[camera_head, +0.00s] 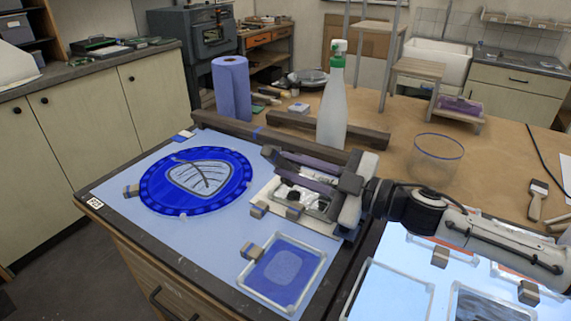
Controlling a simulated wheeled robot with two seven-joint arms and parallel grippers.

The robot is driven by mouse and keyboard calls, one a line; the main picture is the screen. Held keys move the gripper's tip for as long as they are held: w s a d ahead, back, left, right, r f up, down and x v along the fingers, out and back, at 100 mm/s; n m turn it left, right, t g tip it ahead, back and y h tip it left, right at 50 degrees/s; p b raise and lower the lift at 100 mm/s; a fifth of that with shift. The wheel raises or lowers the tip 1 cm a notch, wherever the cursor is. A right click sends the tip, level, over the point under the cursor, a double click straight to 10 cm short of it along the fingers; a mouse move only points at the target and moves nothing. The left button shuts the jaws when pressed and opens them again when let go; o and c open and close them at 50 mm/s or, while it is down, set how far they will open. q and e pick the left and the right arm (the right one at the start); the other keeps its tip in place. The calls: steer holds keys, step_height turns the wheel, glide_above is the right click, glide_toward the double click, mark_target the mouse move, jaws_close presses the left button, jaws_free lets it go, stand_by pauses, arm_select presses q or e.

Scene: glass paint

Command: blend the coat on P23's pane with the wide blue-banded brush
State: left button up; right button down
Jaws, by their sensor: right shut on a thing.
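My right gripper (281,172) reaches in from the right over a framed pane (318,222) at the middle of the blue-lit table. It is shut on what looks like a brush, largely hidden by the fingers; its band colour is not clear. I cannot tell whether the bristles touch the glass. The pane has pale and dark patches and is partly covered by the gripper. A round blue pane (150,195) with a leaf shape lies to the left. A smaller blue pane (262,276) lies in front. My left gripper is not in view.
A green-topped spray bottle (332,120) stands behind the gripper, near a blue paper roll (232,90) and dark bars (362,136). A clear, blue-rimmed jar (437,160) and another brush (538,200) are on the right. More framed panes (388,294) lie front right.

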steer(key=shift+r+v, duration=0.55)
steer(key=shift+v, duration=4.5)
steer(key=shift+w+d, duration=0.4)
steer(key=shift+w, duration=0.3)
steer(key=shift+w+d, duration=0.45)
steer(key=shift+w, duration=0.2)
steer(key=shift+w+d, duration=0.4)
steer(key=shift+w, duration=0.3)
steer(key=shift+f, duration=0.15)
steer(key=shift+f, duration=0.15)
steer(key=shift+f, duration=0.25)
